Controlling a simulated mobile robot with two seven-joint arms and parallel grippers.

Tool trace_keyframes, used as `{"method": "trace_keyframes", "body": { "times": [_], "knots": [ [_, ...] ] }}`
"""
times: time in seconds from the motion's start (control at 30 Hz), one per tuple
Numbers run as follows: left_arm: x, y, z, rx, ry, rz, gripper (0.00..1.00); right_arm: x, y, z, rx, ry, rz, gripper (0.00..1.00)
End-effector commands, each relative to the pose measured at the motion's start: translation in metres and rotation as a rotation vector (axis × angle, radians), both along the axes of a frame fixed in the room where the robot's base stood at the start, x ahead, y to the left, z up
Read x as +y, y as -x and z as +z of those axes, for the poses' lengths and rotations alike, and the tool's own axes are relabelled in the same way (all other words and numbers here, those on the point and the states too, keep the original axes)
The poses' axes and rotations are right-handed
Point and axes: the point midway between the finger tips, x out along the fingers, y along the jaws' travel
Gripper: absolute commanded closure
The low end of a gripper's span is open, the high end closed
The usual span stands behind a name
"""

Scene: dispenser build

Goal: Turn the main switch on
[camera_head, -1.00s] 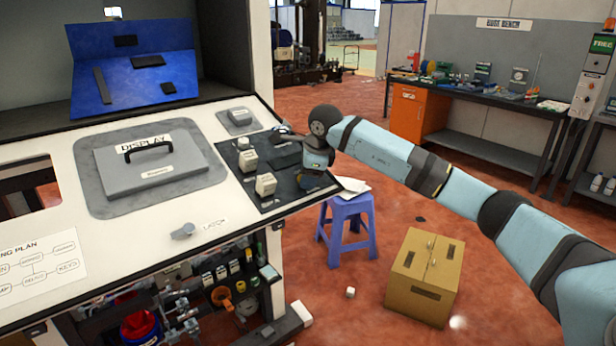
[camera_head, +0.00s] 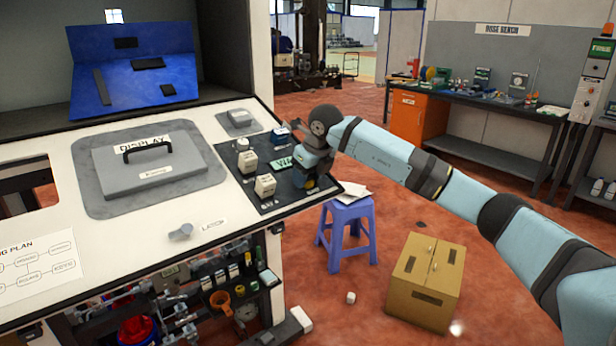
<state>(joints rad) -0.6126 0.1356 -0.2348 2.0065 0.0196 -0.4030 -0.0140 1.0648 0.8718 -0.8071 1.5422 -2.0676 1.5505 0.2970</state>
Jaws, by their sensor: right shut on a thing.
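The dark control panel (camera_head: 262,200) lies at the right end of the white worktop. My right gripper (camera_head: 303,180) is at the panel's right edge, pointing down and shut on the main switch. The switch is almost wholly hidden by the gripper; only a little yellow (camera_head: 311,184) shows there. A small green lit display (camera_head: 282,164) on the panel shows letters beginning "WA", partly covered by my gripper. My left gripper is not in view.
Two pale blocks, a rear one (camera_head: 248,161) and a front one (camera_head: 265,186), stand on the panel close left of my gripper. A grey display cover (camera_head: 150,170) with a handle is farther left. A purple stool (camera_head: 347,225) and cardboard box (camera_head: 425,280) stand on the floor.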

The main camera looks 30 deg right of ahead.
Motion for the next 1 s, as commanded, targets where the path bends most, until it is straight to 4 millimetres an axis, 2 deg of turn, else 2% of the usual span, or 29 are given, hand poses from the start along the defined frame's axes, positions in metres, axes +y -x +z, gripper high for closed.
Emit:
{"method": "trace_keyframes", "body": {
  "times": [0.3,0.77,0.8,0.9,1.0],
  "knots": [
    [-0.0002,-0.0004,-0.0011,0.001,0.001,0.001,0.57,-0.0003,-0.0002,0.0007,0.002,-0.035,-0.087,0.73],
    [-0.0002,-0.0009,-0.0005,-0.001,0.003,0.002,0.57,-0.0004,-0.0002,0.0009,0.001,-0.040,-0.098,0.73],
    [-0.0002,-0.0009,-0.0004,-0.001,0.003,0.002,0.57,-0.0004,-0.0002,0.0009,0.001,-0.040,-0.098,0.44],
    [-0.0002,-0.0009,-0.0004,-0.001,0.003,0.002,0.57,-0.0003,-0.0003,0.0008,0.002,-0.039,-0.097,0.23],
    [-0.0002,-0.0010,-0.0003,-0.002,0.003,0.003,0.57,-0.0004,-0.0002,0.0006,0.002,-0.039,-0.097,0.23]
  ]
}}
